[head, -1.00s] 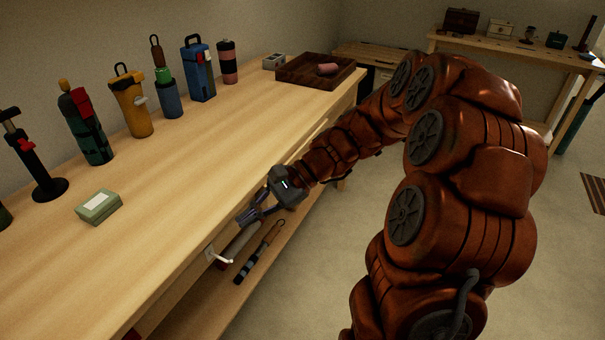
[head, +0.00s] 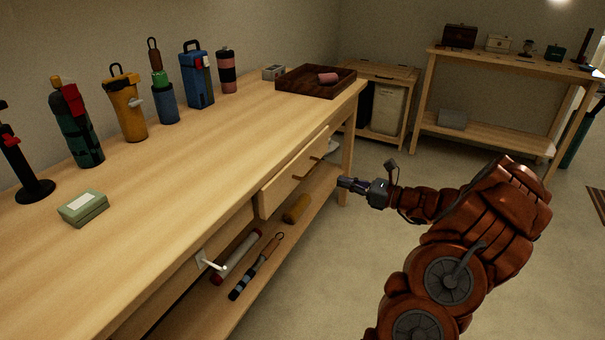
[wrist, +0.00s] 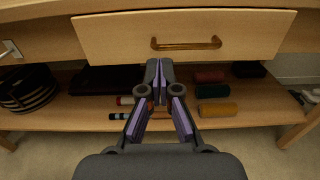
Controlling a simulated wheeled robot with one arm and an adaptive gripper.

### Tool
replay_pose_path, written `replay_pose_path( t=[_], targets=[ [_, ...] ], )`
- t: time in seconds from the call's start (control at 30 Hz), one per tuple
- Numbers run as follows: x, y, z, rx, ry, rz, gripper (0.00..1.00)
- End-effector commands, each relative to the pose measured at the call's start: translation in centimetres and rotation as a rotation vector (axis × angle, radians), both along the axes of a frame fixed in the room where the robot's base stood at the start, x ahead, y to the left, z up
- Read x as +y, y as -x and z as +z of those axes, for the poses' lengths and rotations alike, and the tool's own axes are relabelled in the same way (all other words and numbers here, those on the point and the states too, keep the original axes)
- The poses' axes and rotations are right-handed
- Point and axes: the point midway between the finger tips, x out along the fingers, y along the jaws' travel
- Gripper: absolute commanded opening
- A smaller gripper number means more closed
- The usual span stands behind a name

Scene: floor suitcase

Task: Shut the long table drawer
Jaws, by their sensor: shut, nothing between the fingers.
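The long drawer (head: 293,174) is in the front of the light wooden table, toward its far end. Its front stands out a little from the table's side in the head view. In the wrist view the drawer front (wrist: 120,38) spans the top, with a bronze bar handle (wrist: 186,43) near its middle. My gripper (head: 344,183) is in front of the drawer, to its right in the head view, apart from it and empty. Its fingers (wrist: 153,68) are together and point toward the drawer, just below the handle in the wrist view. The drawer's inside is hidden.
The table (head: 180,185) carries several bottles, a green box (head: 84,207) and a dark tray (head: 315,82). A white lever (head: 211,264) sticks out from the table's front. The lower shelf holds rolls and tools. The floor beside my arm is clear.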

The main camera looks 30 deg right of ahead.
Motion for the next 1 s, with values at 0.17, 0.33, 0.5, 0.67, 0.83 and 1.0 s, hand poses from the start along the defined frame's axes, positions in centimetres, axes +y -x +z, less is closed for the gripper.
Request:
replay_pose_path(
  t=[0.17,0.33,0.5,0.67,0.83,1.0],
  targets=[
    [1.5,-2.1,-0.2,0.002,0.004,0.006,0.0],
    [3.0,-4.7,-0.1,0.001,0.005,0.005,0.0],
    [4.6,-7.2,-0.1,0.0,0.005,0.007,0.0],
    [5.9,-9.4,-0.2,0.0,0.004,0.007,0.0],
    [6.7,-10.8,-0.1,0.002,0.003,0.005,0.0],
    [7.1,-11.4,0.0,0.001,0.003,0.004,0.0]
  ],
)
